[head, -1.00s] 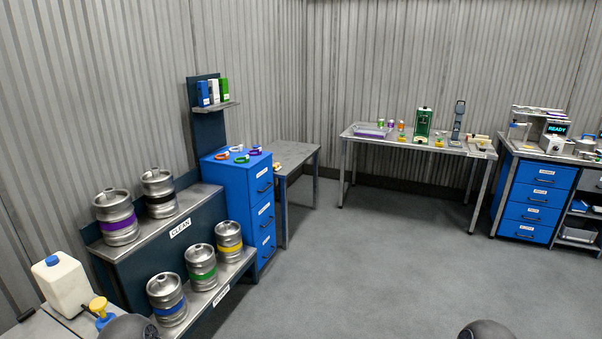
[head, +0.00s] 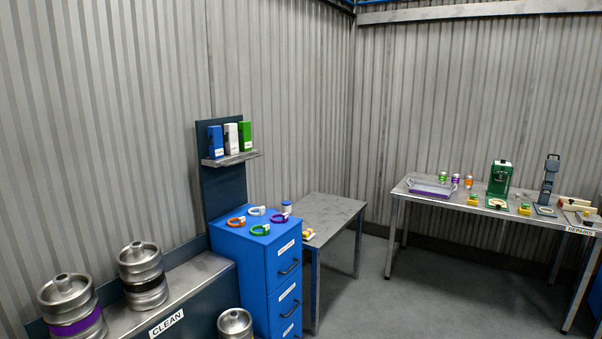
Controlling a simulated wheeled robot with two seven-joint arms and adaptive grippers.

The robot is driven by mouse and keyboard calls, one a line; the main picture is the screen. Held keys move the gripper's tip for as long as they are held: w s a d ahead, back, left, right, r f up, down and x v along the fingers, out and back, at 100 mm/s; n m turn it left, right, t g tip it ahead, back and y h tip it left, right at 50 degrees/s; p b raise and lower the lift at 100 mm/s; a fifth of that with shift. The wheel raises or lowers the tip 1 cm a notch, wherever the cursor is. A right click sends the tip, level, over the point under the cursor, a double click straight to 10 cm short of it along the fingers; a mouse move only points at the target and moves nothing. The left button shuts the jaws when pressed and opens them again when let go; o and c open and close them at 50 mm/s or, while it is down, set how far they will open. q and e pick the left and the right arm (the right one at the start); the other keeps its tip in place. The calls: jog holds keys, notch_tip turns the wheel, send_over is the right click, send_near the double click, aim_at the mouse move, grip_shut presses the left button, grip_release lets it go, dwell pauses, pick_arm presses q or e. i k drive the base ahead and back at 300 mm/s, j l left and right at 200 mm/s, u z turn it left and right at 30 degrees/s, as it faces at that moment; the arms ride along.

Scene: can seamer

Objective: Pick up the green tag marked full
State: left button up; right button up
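Several coloured ring-shaped tags lie on top of the blue drawer cabinet (head: 255,262). The green ring tag (head: 260,229) lies near the front edge, with an orange one (head: 236,221) to its left. A white one (head: 256,211) lies behind and a purple one (head: 279,218) to its right. Any writing on the tags is too small to read. A green box (head: 245,135) stands on the wall shelf above, with a label I cannot read. Neither of my grippers is in the head view.
A grey side table (head: 335,207) stands right of the cabinet. The keg bench (head: 200,275) labelled CLEAN, with steel kegs (head: 142,274), is at left. The repairs table (head: 440,197) with machines is at right. Grey floor (head: 400,300) between is clear.

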aim_at(246, 144)
jog(key=i+u, duration=0.25)
jog(key=i, duration=0.35)
jog(key=i+l+u, duration=0.1)
jog(key=i+u, duration=0.15)
jog(key=i, duration=0.3)
jog(key=i+l+u, duration=0.1)
jog(key=i, duration=0.4)
jog(key=i+l+u, duration=0.15)
jog(key=i, duration=0.3)
jog(key=i+l+u, duration=0.1)
jog(key=i, duration=0.4)
